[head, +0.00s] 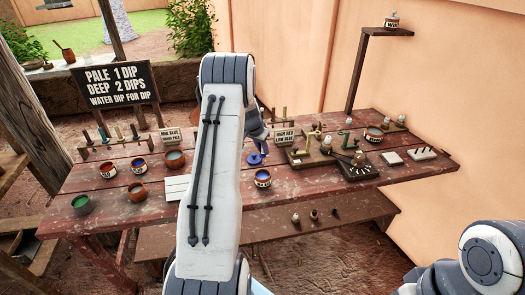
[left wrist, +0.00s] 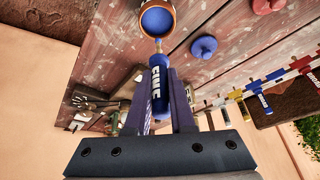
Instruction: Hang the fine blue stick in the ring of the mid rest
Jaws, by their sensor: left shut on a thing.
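My left gripper (left wrist: 160,105) is shut on the fine blue stick (left wrist: 157,85), gripping its labelled blue handle. In the left wrist view the stick's bristle or tip end points toward a terracotta pot of blue (left wrist: 157,20); whether it touches the pot is unclear. In the head view my left gripper (head: 257,135) is above the table's middle, mostly hidden by my arm, and the stick cannot be made out. Wooden rests with brass and green posts and rings (head: 312,140) stand to its right; which is the mid rest is not clear. My right gripper is out of view.
A stick rack (head: 118,140), small signs (head: 285,137) and a dark board (head: 355,168) share the red table.

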